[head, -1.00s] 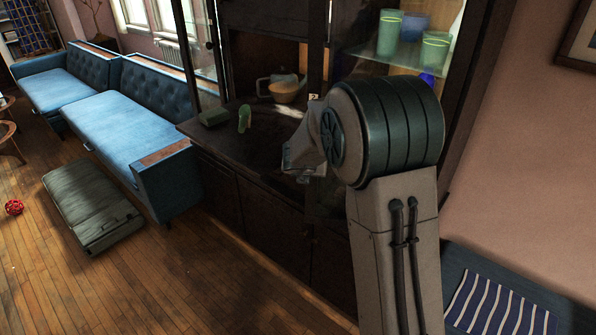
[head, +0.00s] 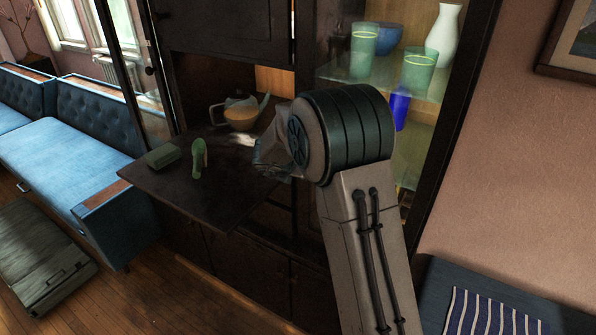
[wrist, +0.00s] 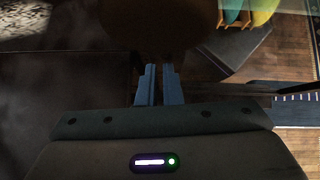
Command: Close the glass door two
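A glass door (head: 143,85) with a dark frame and a small knob stands swung out at the left of the dark cabinet. A glazed section with shelves (head: 420,85) is at the right of the cabinet; I cannot tell which door is door two. My gripper (head: 268,160) is in front of the cabinet's middle, above the fold-down board, partly hidden by my arm. In the wrist view its two blue-grey fingers (wrist: 159,85) stand close together with a narrow dark gap. I see nothing clearly held, and contact with a door cannot be made out.
The fold-down board (head: 185,200) juts out, bearing a teapot (head: 240,115), a green figurine (head: 199,160) and a green box (head: 163,156). Green glasses (head: 418,70) and a white vase (head: 443,38) stand on the shelf. A blue sofa (head: 70,155) is left, a striped cushion (head: 495,312) lower right.

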